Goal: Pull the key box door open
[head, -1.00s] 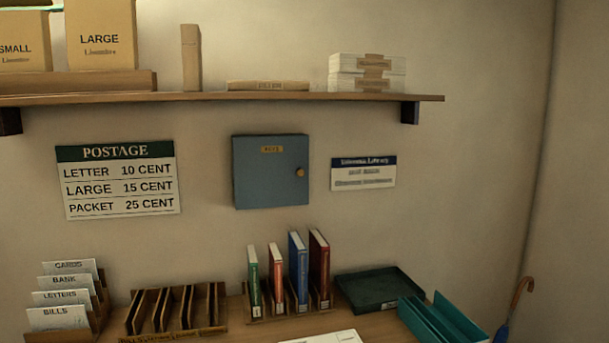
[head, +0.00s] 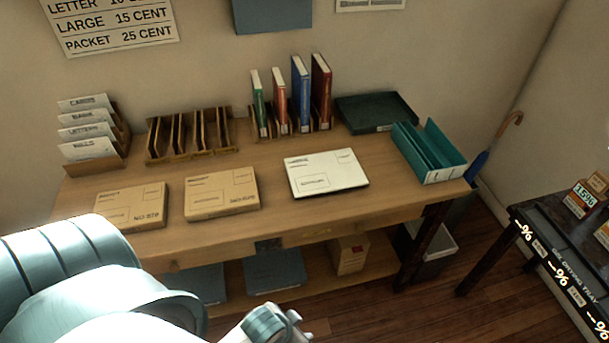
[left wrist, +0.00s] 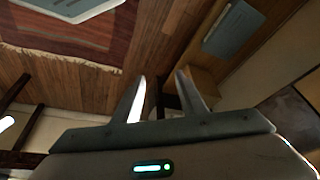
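The key box (head: 272,15) is a blue-grey box on the wall. In the head view only its lower part shows at the top edge; its knob and most of its door are cut off. My left arm comes in at the lower left of the head view, well below the key box and in front of the desk. In the left wrist view my left gripper (left wrist: 161,76) has its two fingers apart with nothing between them. My right gripper is not in view.
A wooden desk (head: 384,200) stands below the key box. It holds two brown parcels (head: 222,192), a white parcel (head: 326,171), upright books (head: 300,95), a green tray (head: 375,112) and a teal holder (head: 430,150). A dark table (head: 545,225) stands at the right.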

